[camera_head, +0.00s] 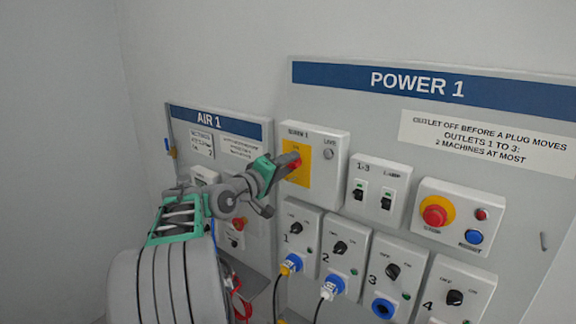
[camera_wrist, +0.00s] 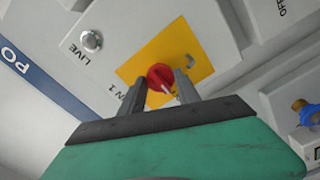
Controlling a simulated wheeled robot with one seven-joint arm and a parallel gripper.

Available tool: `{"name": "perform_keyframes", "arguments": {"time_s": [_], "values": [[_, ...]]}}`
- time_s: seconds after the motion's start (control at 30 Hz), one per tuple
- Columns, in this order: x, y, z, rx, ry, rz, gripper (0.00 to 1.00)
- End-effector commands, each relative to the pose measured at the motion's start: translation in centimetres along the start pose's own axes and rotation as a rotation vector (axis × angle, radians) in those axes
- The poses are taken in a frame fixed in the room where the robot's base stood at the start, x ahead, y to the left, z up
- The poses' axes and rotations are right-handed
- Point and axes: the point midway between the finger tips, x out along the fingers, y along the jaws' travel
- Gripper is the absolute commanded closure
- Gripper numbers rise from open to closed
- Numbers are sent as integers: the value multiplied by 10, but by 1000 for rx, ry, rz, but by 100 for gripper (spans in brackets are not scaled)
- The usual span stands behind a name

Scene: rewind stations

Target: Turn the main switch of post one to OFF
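The main switch of post one is a red rotary knob (camera_wrist: 160,78) on a yellow plate (camera_wrist: 190,52), in a white box below the POWER 1 sign. In the head view, the yellow plate (camera_head: 301,176) shows with the knob partly covered by my gripper (camera_head: 287,163). In the wrist view, my gripper (camera_wrist: 160,90) has one finger on each side of the knob, close against it, and looks shut on it. A white mark shows on the knob between the fingers. The switch's position lettering is mostly hidden.
A LIVE lamp (camera_head: 329,154) is on the same box. To the right are a breaker box (camera_head: 378,188) and a red emergency button (camera_head: 436,211). The AIR 1 panel (camera_head: 215,124) stands left.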

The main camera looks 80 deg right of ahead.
Motion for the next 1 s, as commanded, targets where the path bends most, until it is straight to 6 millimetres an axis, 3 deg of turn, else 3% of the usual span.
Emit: {"name": "perform_keyframes", "arguments": {"time_s": [0.23, 0.5, 0.83, 1.0], "values": [[0, 0, 0, 1, -1, -1, 41], [-2, -1, 0, 1, -1, -1, 41], [-62, -4, 0, 2, 4, -2, 41], [-78, -2, 0, 1, 0, -2, 41]]}}
